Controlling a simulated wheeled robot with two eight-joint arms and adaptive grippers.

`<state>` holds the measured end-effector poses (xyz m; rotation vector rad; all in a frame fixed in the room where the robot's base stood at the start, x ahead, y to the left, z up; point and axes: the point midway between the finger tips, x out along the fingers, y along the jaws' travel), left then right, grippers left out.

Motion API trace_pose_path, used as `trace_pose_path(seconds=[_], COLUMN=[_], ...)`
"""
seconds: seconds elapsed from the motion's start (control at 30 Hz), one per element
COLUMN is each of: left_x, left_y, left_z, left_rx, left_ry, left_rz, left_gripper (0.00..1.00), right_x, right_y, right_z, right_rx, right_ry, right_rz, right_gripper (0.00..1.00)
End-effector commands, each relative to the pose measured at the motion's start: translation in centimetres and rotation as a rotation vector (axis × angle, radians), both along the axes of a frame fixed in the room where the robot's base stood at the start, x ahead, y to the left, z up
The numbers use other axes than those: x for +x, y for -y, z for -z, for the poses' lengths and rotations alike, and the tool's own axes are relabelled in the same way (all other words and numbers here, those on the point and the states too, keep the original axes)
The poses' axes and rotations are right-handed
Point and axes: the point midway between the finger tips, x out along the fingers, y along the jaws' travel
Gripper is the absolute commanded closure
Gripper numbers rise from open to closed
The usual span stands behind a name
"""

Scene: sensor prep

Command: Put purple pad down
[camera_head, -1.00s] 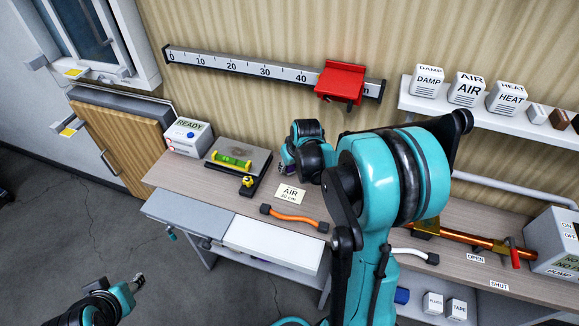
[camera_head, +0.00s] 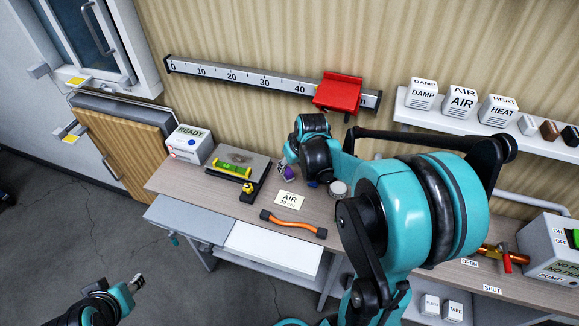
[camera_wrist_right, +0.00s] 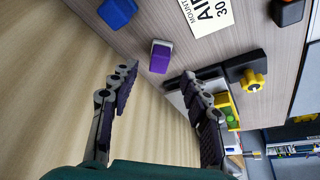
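The purple pad (camera_wrist_right: 160,56) sits on the wooden bench top in the right wrist view, left of the "AIR" card (camera_wrist_right: 207,14). My right gripper (camera_wrist_right: 160,92) is open. Its two fingers are spread wide with a clear gap between them, and the pad shows beyond the fingertips, apart from both. In the head view my right gripper (camera_head: 284,168) is low over the back of the bench, where a small purple patch could be the pad or a finger lining. My left gripper (camera_head: 137,281) is at the lower left, away from the bench, too small to read.
A blue pad (camera_wrist_right: 118,12) stands near the purple one. The stand with the yellow-green level (camera_head: 233,170) and yellow knob lies left of my right gripper. An orange hose (camera_head: 293,223) lies in front. The ruler rail with the red slider (camera_head: 338,92) is on the wall above.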

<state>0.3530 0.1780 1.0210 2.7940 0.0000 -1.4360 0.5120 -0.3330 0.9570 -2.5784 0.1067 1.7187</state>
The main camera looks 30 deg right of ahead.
Motion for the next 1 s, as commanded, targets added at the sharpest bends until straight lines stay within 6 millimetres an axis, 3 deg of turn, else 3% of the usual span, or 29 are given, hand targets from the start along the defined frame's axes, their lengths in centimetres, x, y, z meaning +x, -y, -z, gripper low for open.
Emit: trace_pose_path(seconds=[0.03,0.13,0.43,0.57,0.8,1.0], left_x=[0.0,0.0,0.0,0.0,0.0,0.0], left_y=[0.0,0.0,0.0,0.0,0.0,0.0], left_z=[-0.8,-1.4,-2.0,-1.9,-1.9,-1.9], left_rx=[0.0,0.0,0.0,0.0,0.0,0.0], left_ry=[0.0,0.0,0.0,0.0,0.0,0.0], left_rz=[0.0,0.0,0.0,0.0,0.0,0.0], left_gripper=[0.6,0.6,0.6,0.6,0.6,0.6], right_x=[-0.5,-1.2,-2.6,-4.7,-11.4,-15.0], right_y=[0.0,-0.1,-1.2,-4.5,-11.9,-14.8], right_z=[-1.5,-3.1,-5.5,-7.1,-9.1,-8.6], right_rx=[0.0,0.0,-0.003,-0.014,-0.02,-0.01], right_ry=[0.0,0.0,0.009,0.041,0.143,0.207], right_rz=[0.001,0.001,-0.005,-0.02,-0.055,-0.075], right_gripper=[0.53,0.53,0.53,0.53,0.53,0.53])
